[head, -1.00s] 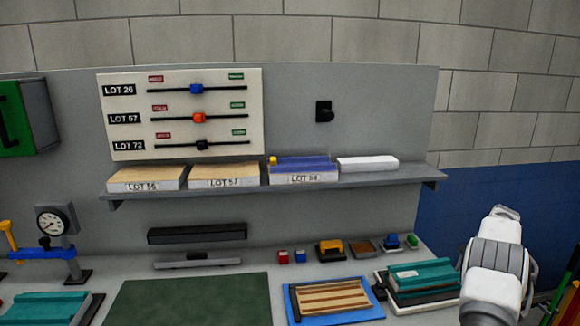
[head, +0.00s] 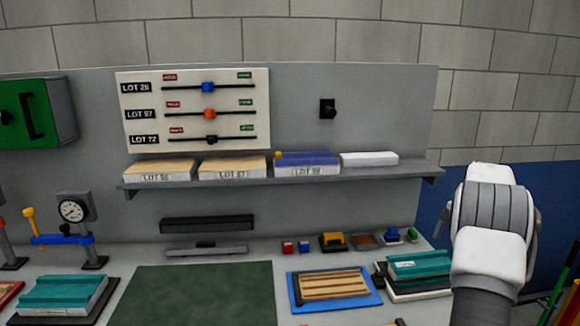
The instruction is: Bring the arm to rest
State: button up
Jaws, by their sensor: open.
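My arm (head: 488,225) shows in the head view as white and grey links at the right, in front of the bench's right end. My gripper's fingers are not clearly visible; only a small dark and orange tip pokes up at the bottom edge, and I cannot tell what it belongs to. No object is seen in my grasp.
A green mat (head: 205,295) lies on the bench. A blue tray (head: 373,299) with a striped wooden piece and stacked teal panels (head: 418,264) stand right of it. A shelf (head: 230,180) holds lot stacks below a slider board (head: 140,95). A gauge stand (head: 75,211) is at left.

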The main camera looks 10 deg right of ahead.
jog(key=s+a+r+n, duration=0.2)
jog(key=a+r, duration=0.3)
jog(key=a, duration=0.4)
jog(key=s+a+r+n+t, duration=0.1)
jog(key=a+r+n, duration=0.2)
jog(key=a+r, duration=0.45)
jog(key=s+a+r+n, duration=0.2)
jog(key=a+r, duration=0.1)
jog(key=a, duration=0.8)
jog(key=s+a+r+n, duration=0.2)
jog(key=s+a+n, duration=0.2)
jog(key=s+a, duration=0.55)
jog(key=s+a+f+n, duration=0.2)
jog(key=s+a+f, duration=0.1)
jog(key=s, duration=0.3)
jog(key=s+a+f+n+t, duration=0.1)
jog(key=s+a+f+n, duration=0.2)
jog(key=s+a, duration=0.2)
jog(key=shift+s+y, duration=0.3)
jog(key=shift+s, duration=0.45)
